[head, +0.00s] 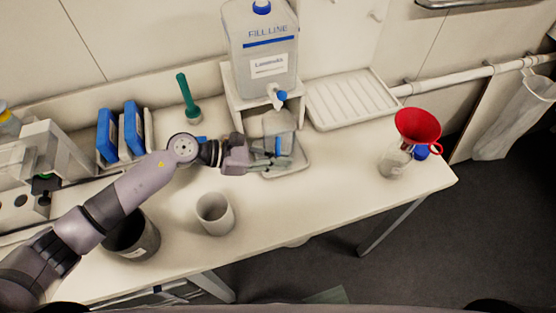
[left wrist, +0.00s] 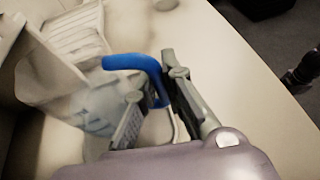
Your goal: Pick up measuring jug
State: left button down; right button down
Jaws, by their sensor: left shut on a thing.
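The measuring jug (head: 279,124) is clear with a blue handle and stands under the spout of the large container, on or just above a small tray (head: 298,165). My left gripper (head: 272,155) comes in from the left and is shut on the jug's handle. In the left wrist view the blue handle (left wrist: 133,62) passes between the fingers of my left gripper (left wrist: 165,80). The clear jug body (left wrist: 90,105) is to the left of the fingers there. Whether the jug touches the tray cannot be told. My right gripper is not in view.
A "FILL LINE" container (head: 262,50) with a blue-handled tap stands on a white stand (head: 232,92). A white drain tray (head: 350,98), a red funnel (head: 417,124) on a clear bottle, a white cup (head: 214,213) and a dark bin (head: 130,235) stand around.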

pick_arm(q)
jog(key=shift+r, duration=0.8)
jog(key=s+d, duration=0.2)
jog(key=s, duration=0.6)
jog(key=s+d+b, duration=0.1)
jog(key=s+d, duration=0.2)
jog(key=s, duration=0.6)
jog(key=shift+d+r+b, duration=0.15)
jog(key=shift+d+b, duration=0.15)
